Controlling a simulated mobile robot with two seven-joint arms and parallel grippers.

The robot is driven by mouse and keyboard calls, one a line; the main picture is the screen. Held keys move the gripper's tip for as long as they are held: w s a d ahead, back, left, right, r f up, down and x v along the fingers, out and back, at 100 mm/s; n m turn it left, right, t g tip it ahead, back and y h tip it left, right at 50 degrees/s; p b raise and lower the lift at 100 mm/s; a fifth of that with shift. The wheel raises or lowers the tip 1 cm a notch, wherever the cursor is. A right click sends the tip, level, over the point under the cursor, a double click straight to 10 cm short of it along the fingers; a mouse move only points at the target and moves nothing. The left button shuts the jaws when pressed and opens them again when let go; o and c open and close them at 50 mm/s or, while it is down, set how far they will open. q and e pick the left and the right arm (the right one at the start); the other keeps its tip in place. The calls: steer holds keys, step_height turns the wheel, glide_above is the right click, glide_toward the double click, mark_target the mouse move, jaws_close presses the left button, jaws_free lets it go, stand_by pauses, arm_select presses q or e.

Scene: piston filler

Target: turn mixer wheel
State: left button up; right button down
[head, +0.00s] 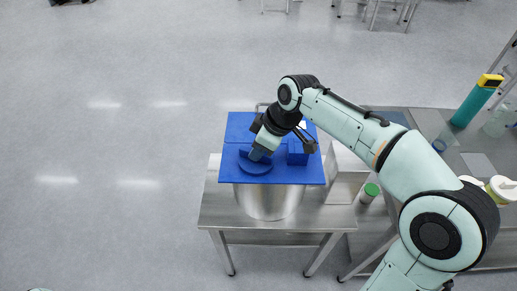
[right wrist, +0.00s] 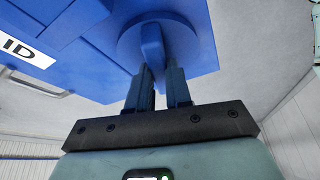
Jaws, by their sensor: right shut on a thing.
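The mixer wheel (head: 252,168) is a round blue disc on top of a blue square lid plate (head: 308,175). The plate covers a steel pot (head: 268,202) on a metal table. In the right wrist view the wheel (right wrist: 185,38) has a raised blue bar across its face. My right gripper (head: 257,155) reaches down to the wheel from the upper right. In the right wrist view the gripper (right wrist: 160,72) has its two dark fingers on either side of the bar's end, shut on it. The exact finger contact is partly hidden. My left gripper is out of view.
A blue box (head: 297,152) stands on the plate, right of the wheel. A grey box (head: 345,172) and a green-capped jar (head: 370,192) are right of the pot. A teal bottle (head: 475,100) stands on the right-hand table (head: 425,122). Floor at left is clear.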

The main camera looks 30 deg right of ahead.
steer(key=m+t+h, duration=0.1)
steer(key=m, duration=0.3)
steer(key=shift+s+m+b, duration=0.1)
steer(key=shift+m+b, duration=0.2)
steer(key=shift+b, duration=0.05)
steer(key=m+h, duration=0.1)
steer(key=m, duration=0.1)
steer(key=m+h, duration=0.1)
steer(key=m, duration=0.1)
steer(key=m+h, duration=0.1)
steer(key=m, duration=0.1)
steer(key=shift+a, duration=0.25)
steer(key=m, duration=0.2)
steer(key=m+h, duration=0.1)
steer(key=m, duration=0.2)
steer(key=shift+a+r+g+h, duration=0.1)
steer(key=shift+g+h, duration=0.2)
steer(key=shift+g, duration=0.1)
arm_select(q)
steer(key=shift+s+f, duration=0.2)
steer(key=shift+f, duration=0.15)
arm_select(e)
steer(key=m+g, duration=0.1)
steer(key=m, duration=0.1)
steer(key=m+h, duration=0.1)
steer(key=m, duration=0.2)
steer(key=shift+w+a+m+g, duration=0.1)
steer(key=shift+w+m+g, duration=0.1)
steer(key=shift+m+g, duration=0.15)
